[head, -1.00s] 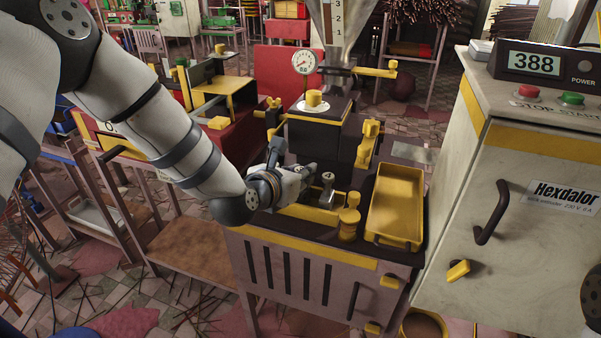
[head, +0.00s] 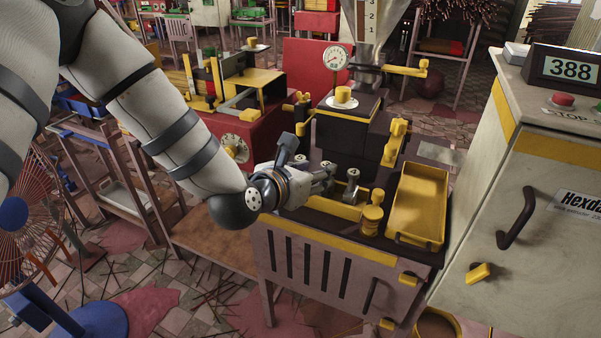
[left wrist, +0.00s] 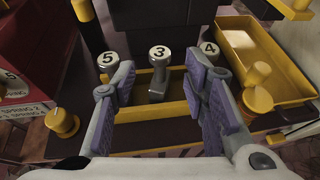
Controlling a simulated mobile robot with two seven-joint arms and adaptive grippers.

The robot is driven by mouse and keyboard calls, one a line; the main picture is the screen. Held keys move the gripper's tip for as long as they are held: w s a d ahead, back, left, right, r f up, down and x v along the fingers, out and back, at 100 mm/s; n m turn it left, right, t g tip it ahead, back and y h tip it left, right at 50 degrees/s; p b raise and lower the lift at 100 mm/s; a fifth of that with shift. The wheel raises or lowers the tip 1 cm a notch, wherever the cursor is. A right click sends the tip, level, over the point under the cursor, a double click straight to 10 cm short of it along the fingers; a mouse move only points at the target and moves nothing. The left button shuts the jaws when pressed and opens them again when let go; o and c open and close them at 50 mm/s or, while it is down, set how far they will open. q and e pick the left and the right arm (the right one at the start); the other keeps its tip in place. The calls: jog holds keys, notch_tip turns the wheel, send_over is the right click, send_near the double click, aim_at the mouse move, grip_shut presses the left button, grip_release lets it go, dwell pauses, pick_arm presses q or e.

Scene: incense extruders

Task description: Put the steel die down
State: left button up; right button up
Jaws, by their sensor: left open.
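Three steel dies with numbered white tops stand in a row in the left wrist view: die 5 (left wrist: 107,61), die 3 (left wrist: 158,70) and die 4 (left wrist: 209,49). Die 3 stands upright at a yellow-edged holder (left wrist: 150,138) on the dark machine top. My left gripper (left wrist: 160,82) is open, its purple pads on either side of die 3 with visible gaps. In the head view the left gripper (head: 326,176) is low over the machine top, beside a die with a round steel head (head: 352,174). The die bases are partly hidden. My right gripper is out of view.
An empty yellow tray (head: 420,200) lies right of the holder, with a yellow knobbed post (head: 372,212) between. A press with a dial gauge (head: 337,57) rises behind. A cabinet (head: 520,200) with a 388 display stands at the right.

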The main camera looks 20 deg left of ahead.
pick_arm(q)
jog(key=d+v, duration=0.1)
jog(key=v, duration=0.4)
jog(key=s+f+m+g, duration=0.8)
jog(key=s+f+m, duration=0.7)
jog(key=s+f, duration=0.35)
jog(key=s+a+f+m+g, duration=0.1)
jog(key=s+f+m+g, duration=0.1)
jog(key=s+m, duration=0.4)
jog(key=s+a+f+m+g+y, duration=0.1)
jog(key=s+a+f+m+g, duration=0.1)
jog(key=s+m, duration=0.4)
jog(key=s+a+f+m+g+y+p, duration=0.1)
jog(key=s+m, duration=0.5)
jog(key=s, duration=0.6)
jog(key=f+g, duration=0.1)
jog(key=g, duration=0.1)
jog(key=shift+a+f+m+g, duration=0.25)
jog(key=shift+a+m+g, duration=0.05)
jog(key=shift+a+g, duration=0.1)
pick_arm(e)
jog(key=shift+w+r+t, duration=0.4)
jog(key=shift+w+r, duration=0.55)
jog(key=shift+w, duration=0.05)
pick_arm(q)
jog(key=shift+w+d, duration=0.1)
jog(key=shift+w, duration=0.05)
